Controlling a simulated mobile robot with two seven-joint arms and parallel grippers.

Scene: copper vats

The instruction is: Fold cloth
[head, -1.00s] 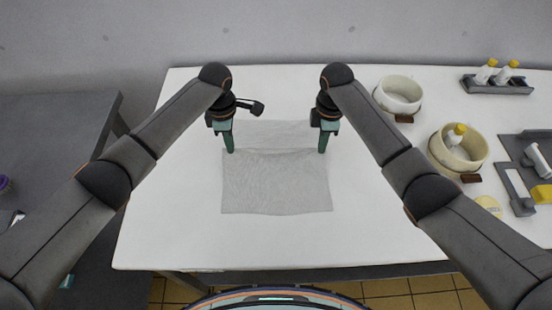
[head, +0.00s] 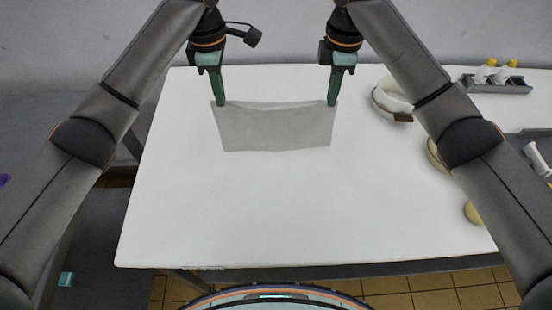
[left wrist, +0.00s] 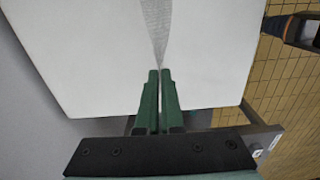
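The grey cloth (head: 276,130) hangs between my two grippers in the head view, its upper edge sagging slightly in the middle. My left gripper (head: 221,103) is shut on its upper left corner. My right gripper (head: 332,103) is at its upper right corner and looks shut on it. In the left wrist view, the fingers of my left gripper (left wrist: 160,72) are closed together, with a narrow strip of the cloth (left wrist: 156,25) running from their tips. I cannot tell whether the cloth's lower edge touches the table.
The white table (head: 290,215) is bare in front of the cloth. On the right are a white bowl (head: 388,98), a second bowl partly hidden by my right arm, and a grey tray (head: 497,86) with white, yellow-capped bottles. A grey wall stands behind.

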